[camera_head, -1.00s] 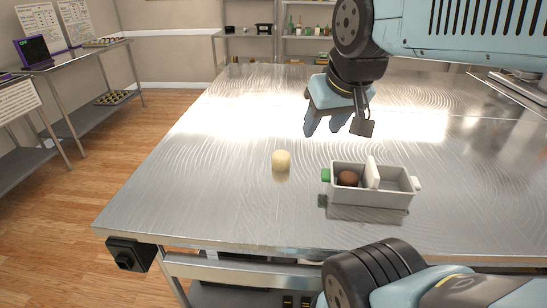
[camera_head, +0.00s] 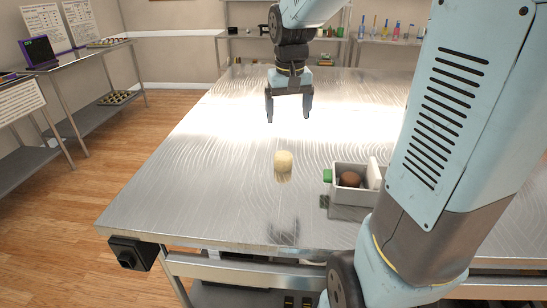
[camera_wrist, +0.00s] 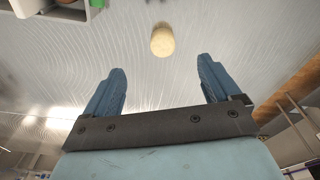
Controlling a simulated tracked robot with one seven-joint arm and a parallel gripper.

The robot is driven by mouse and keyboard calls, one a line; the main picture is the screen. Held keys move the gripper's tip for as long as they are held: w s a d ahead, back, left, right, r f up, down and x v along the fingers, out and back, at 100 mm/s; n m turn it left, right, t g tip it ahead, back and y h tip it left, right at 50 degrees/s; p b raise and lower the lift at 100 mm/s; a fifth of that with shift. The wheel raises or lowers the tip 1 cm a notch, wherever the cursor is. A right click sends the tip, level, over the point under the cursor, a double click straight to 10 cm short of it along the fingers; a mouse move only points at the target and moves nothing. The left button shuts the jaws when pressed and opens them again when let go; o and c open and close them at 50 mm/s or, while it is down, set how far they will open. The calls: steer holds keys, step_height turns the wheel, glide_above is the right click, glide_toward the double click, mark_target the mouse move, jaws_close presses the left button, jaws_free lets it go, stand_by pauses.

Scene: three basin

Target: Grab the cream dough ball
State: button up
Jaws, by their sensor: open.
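The cream dough ball (camera_head: 283,161) sits on the steel table (camera_head: 225,190), left of a grey divided box. In the wrist view the dough ball (camera_wrist: 162,40) lies beyond the fingertips, centred roughly between them. My gripper (camera_head: 289,118) is open and empty, pointing down above the table. In the head view it appears above and behind the dough ball, not touching it. The two blue fingers (camera_wrist: 162,80) are spread apart in the wrist view.
The table left of the dough ball is clear.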

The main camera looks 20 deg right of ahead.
steer(key=g, duration=0.1)
glide_above(283, 154)
step_height(283, 154, down, 4)
steer(key=f, duration=0.9)
steer(key=shift+a, duration=0.35)
steer(key=shift+w+d+f, duration=0.1)
steer(key=shift+d+f, duration=0.1)
steer(key=shift+f, duration=1.15)
steer(key=shift+d+f, duration=0.2)
steer(key=shift+f, duration=1.1)
steer(key=c, duration=1.2)
steer(key=shift+r, duration=0.1)
